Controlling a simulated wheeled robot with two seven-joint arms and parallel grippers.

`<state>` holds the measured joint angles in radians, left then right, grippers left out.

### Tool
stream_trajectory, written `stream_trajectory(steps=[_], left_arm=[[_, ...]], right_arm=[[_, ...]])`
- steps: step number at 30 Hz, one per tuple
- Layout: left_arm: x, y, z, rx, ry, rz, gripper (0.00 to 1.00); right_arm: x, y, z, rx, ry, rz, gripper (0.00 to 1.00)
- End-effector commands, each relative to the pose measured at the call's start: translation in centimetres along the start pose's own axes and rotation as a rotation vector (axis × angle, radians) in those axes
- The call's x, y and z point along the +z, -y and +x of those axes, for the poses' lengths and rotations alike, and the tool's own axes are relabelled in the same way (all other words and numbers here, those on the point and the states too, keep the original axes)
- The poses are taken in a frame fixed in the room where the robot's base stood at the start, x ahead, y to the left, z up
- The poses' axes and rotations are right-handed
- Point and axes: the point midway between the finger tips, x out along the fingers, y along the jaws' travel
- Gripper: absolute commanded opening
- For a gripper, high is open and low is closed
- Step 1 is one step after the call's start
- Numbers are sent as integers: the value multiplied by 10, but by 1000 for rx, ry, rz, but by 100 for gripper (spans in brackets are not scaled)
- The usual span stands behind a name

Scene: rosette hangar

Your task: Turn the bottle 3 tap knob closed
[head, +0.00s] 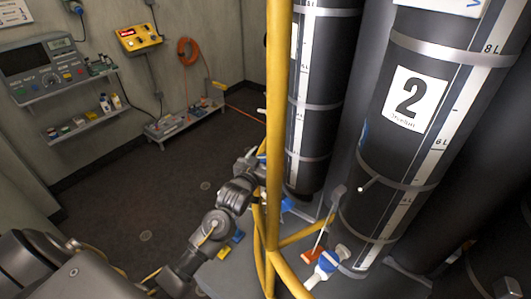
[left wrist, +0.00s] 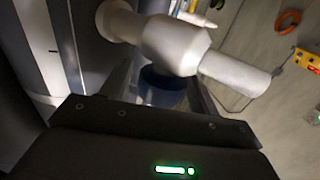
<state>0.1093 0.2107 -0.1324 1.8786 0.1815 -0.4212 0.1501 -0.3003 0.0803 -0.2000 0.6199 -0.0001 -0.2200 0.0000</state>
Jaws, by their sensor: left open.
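In the left wrist view a pale tap body (left wrist: 175,45) with a spout slanting right lies just beyond my left gripper (left wrist: 165,90). A dark blue knob (left wrist: 162,84) sits under the tap body, in front of the palm and between the open fingers. I cannot tell whether the fingers touch it. In the head view my left arm reaches to a tall dark bottle (head: 318,125) behind a yellow post; its number is not visible. The left gripper (head: 258,160) is partly hidden there by the post. My right gripper is not in view.
The yellow post (head: 273,120) and its lower rails stand close to my left arm. The bottle marked 2 (head: 405,110) stands at right, with a white and blue tap (head: 327,263) low down. Wall shelves (head: 88,122) and a low bench (head: 180,125) are at left. Floor between is clear.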

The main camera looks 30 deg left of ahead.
Motion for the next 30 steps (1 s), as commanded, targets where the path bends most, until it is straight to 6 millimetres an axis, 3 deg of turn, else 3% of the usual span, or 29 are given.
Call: stream_trajectory(steps=[11, 21, 30], left_arm=[[1, 0, 6, 1, 1, -1, 61], [1, 0, 6, 1, 1, 0, 18], [0, 0, 6, 35, 1, 2, 16]], right_arm=[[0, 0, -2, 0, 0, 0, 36], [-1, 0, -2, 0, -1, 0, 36], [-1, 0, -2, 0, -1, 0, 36]])
